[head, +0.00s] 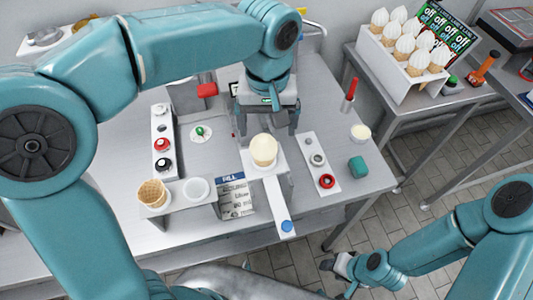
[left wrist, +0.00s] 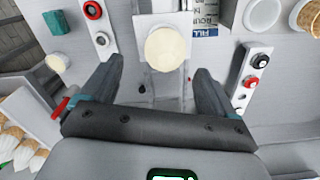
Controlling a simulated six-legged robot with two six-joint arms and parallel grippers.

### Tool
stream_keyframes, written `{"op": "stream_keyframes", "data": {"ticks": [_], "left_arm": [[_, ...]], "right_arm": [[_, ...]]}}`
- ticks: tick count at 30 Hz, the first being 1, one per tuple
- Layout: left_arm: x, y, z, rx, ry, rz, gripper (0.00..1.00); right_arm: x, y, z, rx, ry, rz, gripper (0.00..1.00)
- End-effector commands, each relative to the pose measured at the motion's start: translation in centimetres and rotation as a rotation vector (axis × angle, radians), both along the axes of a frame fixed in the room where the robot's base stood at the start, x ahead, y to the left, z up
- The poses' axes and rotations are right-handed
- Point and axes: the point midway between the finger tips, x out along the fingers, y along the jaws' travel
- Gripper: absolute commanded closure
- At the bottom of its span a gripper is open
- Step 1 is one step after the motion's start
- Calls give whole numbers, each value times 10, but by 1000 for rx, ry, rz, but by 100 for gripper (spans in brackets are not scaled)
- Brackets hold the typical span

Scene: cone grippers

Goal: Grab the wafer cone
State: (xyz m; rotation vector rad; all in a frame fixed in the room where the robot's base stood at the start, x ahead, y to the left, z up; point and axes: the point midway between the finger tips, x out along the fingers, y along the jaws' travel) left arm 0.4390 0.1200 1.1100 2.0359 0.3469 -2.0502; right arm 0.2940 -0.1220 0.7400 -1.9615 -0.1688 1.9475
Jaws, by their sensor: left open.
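A pale wafer cone (head: 264,157) with cream on top stands on the white stand in the middle of the table. In the left wrist view its round cream top (left wrist: 165,48) shows between and just past the fingertips, and its lower part is hidden. My left gripper (head: 268,130) is open and empty, just behind this cone, with a finger on either side. Its fingers also show in the left wrist view (left wrist: 157,68). A brown waffle cone (head: 153,194) sits in a holder at the left, partly showing in the left wrist view (left wrist: 307,16). My right gripper (head: 338,264) is low at right, away from the cones.
A white cup (head: 196,189) stands beside the brown cone. Button panels (head: 321,162) flank the middle stand, and a green block (head: 357,164) lies at right. A rack (head: 398,75) of several cream-topped cones is on another table.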

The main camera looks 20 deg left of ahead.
Motion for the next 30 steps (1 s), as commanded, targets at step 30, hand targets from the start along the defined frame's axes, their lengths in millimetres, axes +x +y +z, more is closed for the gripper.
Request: {"op": "stream_keyframes", "data": {"ticks": [30], "left_arm": [[5,4,-82,-1,-3,1,48]], "right_arm": [[0,0,7,0,0,0,53]]}}
